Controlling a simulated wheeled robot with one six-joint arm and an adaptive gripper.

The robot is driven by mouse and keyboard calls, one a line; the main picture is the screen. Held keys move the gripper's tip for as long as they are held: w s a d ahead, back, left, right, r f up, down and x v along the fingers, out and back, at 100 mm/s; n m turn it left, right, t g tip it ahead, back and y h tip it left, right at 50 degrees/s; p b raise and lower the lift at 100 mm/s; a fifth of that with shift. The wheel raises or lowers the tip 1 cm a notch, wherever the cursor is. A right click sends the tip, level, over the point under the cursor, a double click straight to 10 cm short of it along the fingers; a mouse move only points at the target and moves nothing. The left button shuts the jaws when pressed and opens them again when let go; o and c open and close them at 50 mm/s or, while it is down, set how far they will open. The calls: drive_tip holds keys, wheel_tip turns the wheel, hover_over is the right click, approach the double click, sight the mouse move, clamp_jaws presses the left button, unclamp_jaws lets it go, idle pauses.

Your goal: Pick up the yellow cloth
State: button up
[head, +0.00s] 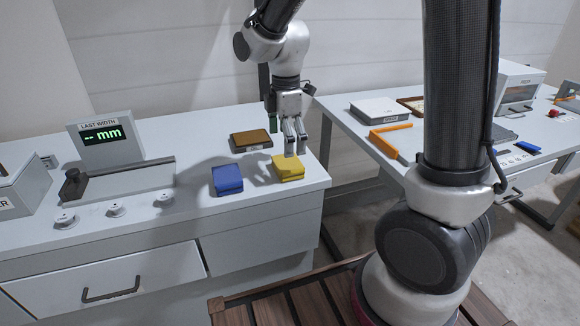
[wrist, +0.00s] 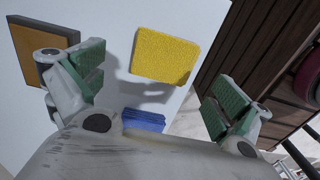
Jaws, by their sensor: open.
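The yellow cloth (head: 287,168) is a small folded block on the white worktop near its right end. It also shows in the wrist view (wrist: 165,55), flat below the gripper and between the line of the fingers. My gripper (head: 294,145) hangs above the yellow cloth, pointing down. In the wrist view its green-padded fingers (wrist: 155,95) are spread wide and nothing is between them. The head view does not clearly show how high the fingertips are above the cloth.
A blue cloth (head: 227,179) lies left of the yellow one. A brown block (head: 251,140) lies behind them. A display reading "-- mm" (head: 104,136), knobs (head: 116,210) and a bar stand farther left. A second table with an orange-handled tool (head: 388,138) stands to the right, past a gap.

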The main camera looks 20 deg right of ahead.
sight(287, 162)
drive_tip(key=f, duration=0.6)
drive_tip(key=shift+s+d+f, duration=0.1)
drive_tip(key=shift+s+f, duration=0.1)
drive_tip(key=shift+f, duration=0.1)
drive_tip(key=c, duration=0.8)
